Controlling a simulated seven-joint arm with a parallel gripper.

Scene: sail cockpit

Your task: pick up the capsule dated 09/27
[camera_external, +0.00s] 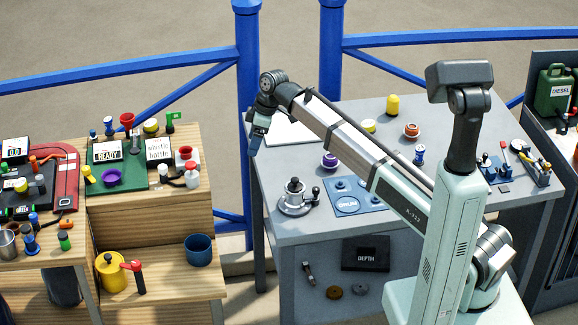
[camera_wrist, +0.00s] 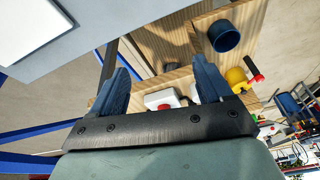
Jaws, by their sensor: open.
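I cannot read the date 09/27 on anything, so I cannot tell which item is the capsule. Small coloured items that might include it stand on both benches, such as a yellow one (camera_external: 392,105), a purple one (camera_external: 329,161) and a green one (camera_external: 64,241). My gripper (camera_external: 257,141) is open and empty, raised near the left edge of the grey bench (camera_external: 270,205). In the wrist view my blue fingers (camera_wrist: 161,66) are apart, with the wooden bench (camera_wrist: 175,78) behind them.
A white sheet (camera_external: 291,130) lies on the grey bench beside my gripper. The wooden bench at left holds a READY sign (camera_external: 107,151), bottles and a blue cup (camera_external: 199,249) on its lower shelf. Blue railings (camera_external: 248,90) run behind. A gap separates the two benches.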

